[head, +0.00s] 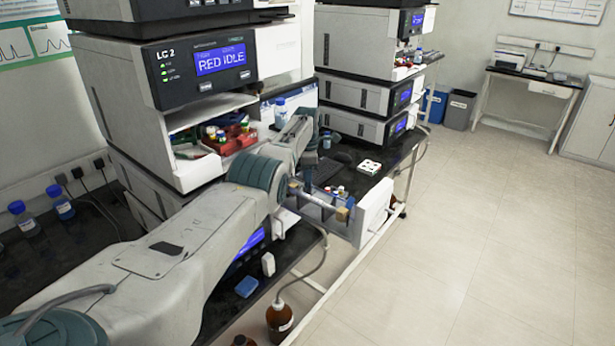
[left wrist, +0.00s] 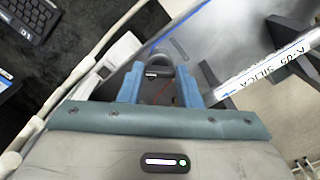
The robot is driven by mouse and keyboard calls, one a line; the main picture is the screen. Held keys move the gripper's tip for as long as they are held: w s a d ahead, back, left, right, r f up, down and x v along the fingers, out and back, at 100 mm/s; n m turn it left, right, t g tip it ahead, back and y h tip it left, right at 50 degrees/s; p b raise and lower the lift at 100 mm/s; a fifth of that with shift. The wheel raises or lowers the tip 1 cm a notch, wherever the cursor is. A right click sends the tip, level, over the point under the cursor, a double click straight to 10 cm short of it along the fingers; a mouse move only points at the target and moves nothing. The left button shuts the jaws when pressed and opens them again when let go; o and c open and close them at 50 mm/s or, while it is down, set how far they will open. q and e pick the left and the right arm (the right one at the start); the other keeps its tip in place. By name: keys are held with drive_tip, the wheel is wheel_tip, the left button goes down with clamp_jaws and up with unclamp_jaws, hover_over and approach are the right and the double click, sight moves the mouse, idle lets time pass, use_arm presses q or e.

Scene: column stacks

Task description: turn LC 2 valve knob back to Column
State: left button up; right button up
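A silver column (head: 318,200) with brass-coloured ends lies in front of a white panel (head: 372,212). My left gripper (head: 311,165) is above the column's left part. In the left wrist view its blue fingers (left wrist: 160,74) are apart, with a blurred grey arched shape beyond them. I cannot tell whether that shape is the valve knob. My right gripper is not in view.
Vials and a red rack sit in the open bay (head: 232,135) under LC 2. A keyboard (left wrist: 33,18) lies at the wrist view's upper left. A brown bottle (head: 280,318) stands low by the bench. A second instrument stack (head: 360,70) stands behind; open floor lies right.

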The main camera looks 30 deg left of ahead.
use_arm(q)
drive_tip(key=shift+m, duration=0.3)
drive_tip(key=m, duration=1.3)
drive_tip(key=shift+r, duration=0.1)
drive_tip(key=m, duration=0.4)
idle(0.6)
drive_tip(key=o, duration=1)
